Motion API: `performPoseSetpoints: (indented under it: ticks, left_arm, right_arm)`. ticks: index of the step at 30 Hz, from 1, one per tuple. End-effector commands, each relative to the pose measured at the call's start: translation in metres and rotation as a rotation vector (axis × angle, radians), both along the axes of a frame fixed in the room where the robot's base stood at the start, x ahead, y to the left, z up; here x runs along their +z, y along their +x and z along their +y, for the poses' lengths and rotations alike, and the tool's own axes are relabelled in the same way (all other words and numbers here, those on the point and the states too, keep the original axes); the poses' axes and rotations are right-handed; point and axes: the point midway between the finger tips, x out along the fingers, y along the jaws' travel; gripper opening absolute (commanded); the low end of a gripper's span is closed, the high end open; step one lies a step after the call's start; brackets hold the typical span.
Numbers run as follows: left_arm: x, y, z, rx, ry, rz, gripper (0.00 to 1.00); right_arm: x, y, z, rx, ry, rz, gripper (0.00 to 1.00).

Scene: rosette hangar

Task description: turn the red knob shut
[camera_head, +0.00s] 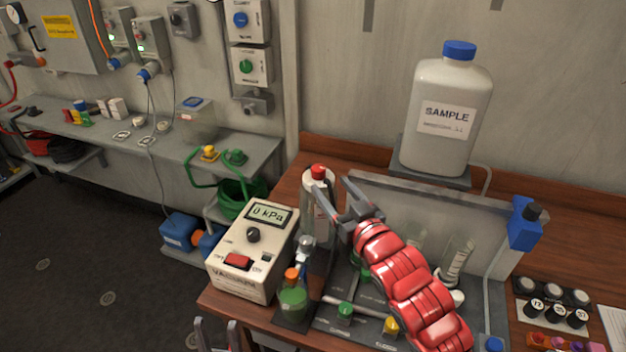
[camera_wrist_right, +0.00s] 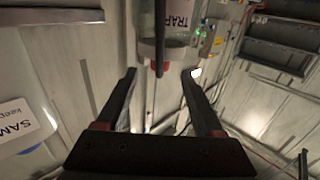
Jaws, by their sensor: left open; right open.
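The red knob (camera_head: 318,171) sits on top of an upright clear bottle (camera_head: 318,205) behind the vacuum box, on the wooden bench. My right gripper (camera_head: 340,199) is open just to the right of the bottle, with its fingers pointing toward the knob and apart from it. In the right wrist view the open fingers (camera_wrist_right: 158,82) frame empty space. A bottle marked TRAP (camera_wrist_right: 180,22) stands beyond them, with a small red piece (camera_wrist_right: 157,66) near it, probably the knob. My left gripper (camera_head: 216,337) is open and empty at the bottom edge, low beside the bench.
The vacuum box (camera_head: 252,257) reads 0 kPa and has a red switch. A flask of green liquid (camera_head: 293,301) stands close to its right. A large SAMPLE bottle (camera_head: 452,112) is on a raised stand behind. A grey side bench (camera_head: 150,140) runs along the left wall.

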Motion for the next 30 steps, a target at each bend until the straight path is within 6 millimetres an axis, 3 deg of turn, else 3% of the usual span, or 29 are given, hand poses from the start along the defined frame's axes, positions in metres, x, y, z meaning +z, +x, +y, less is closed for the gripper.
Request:
performPoseSetpoints:
  ticks: [2, 4, 15, 30]
  left_arm:
    - [-0.016, 0.0, 0.0, 0.0, 0.0, 0.0, 0.5]
    - [-0.002, 0.0, 0.0, 0.0, 0.0, 0.0, 0.5]
    - [0.014, 0.0, 0.0, 0.0, 0.0, 0.0, 0.5]
    - [0.016, 0.0, 0.0, 0.0, 0.0, 0.0, 0.5]
  right_arm:
    - [-0.003, 0.012, 0.009, 0.005, 0.002, -0.004, 0.69]
    - [0.004, 0.025, 0.015, 0.004, 0.001, 0.004, 0.69]
    - [0.003, 0.078, 0.041, 0.002, 0.0, 0.001, 0.69]
    - [0.002, 0.089, 0.046, 0.001, 0.0, 0.0, 0.69]
